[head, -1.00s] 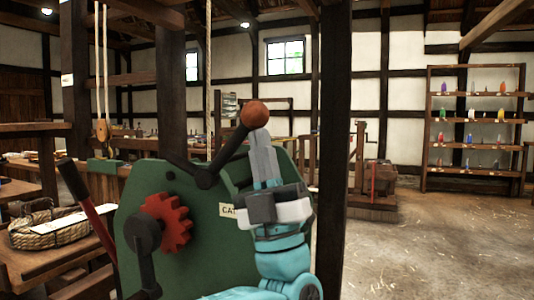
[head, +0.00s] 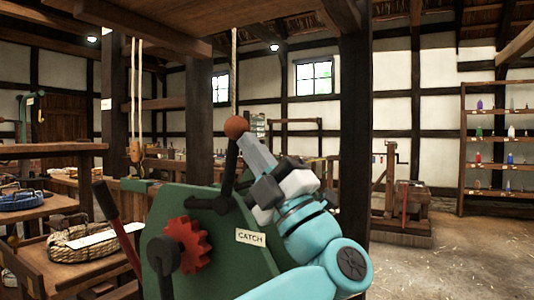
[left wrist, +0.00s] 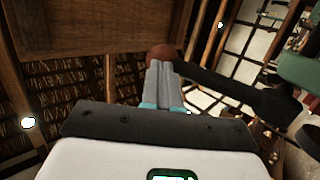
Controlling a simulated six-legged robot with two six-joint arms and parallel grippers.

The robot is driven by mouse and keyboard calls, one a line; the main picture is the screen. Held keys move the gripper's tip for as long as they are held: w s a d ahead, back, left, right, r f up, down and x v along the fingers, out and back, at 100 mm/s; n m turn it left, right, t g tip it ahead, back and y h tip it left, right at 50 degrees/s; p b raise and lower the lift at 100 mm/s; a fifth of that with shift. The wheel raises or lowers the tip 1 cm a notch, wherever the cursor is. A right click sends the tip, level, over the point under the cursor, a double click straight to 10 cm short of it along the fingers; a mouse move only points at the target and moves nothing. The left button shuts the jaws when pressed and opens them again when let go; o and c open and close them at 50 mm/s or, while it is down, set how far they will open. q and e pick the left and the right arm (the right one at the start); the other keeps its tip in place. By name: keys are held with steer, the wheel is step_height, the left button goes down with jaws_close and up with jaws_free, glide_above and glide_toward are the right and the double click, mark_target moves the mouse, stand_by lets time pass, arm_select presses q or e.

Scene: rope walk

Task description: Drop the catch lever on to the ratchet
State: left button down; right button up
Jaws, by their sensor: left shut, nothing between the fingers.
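The catch lever (head: 229,172) is a dark bar with an orange-brown ball (head: 236,127) on top. It stands nearly upright on the green plate (head: 215,270). Its short dark arm points left, just above the red toothed ratchet (head: 187,245); I cannot tell whether they touch. My left gripper (head: 250,146) is shut and empty, its fingertips at the right of the ball, touching or very close. In the left wrist view the ball (left wrist: 162,53) shows just past the fingertips (left wrist: 161,72), with the dark bar running right. My right gripper is not in view.
A dark crank (head: 164,258) stands in front of the ratchet. A red lever with a black grip (head: 118,230) leans at the left. A wooden post (head: 354,150) rises behind my left arm. A basket (head: 90,240) sits on the left bench. Open floor lies at the right.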

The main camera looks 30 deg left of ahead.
arm_select(q)
steer(key=shift+a+r, duration=0.3)
steer(key=shift+a, duration=0.25)
steer(key=shift+a+r, duration=0.25)
steer(key=shift+a, duration=0.3)
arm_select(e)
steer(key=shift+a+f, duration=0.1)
arm_select(q)
steer(key=shift+s+a+r, duration=0.1)
steer(key=shift+a+r, duration=0.1)
steer(key=shift+r, duration=0.05)
steer(key=shift+f, duration=0.15)
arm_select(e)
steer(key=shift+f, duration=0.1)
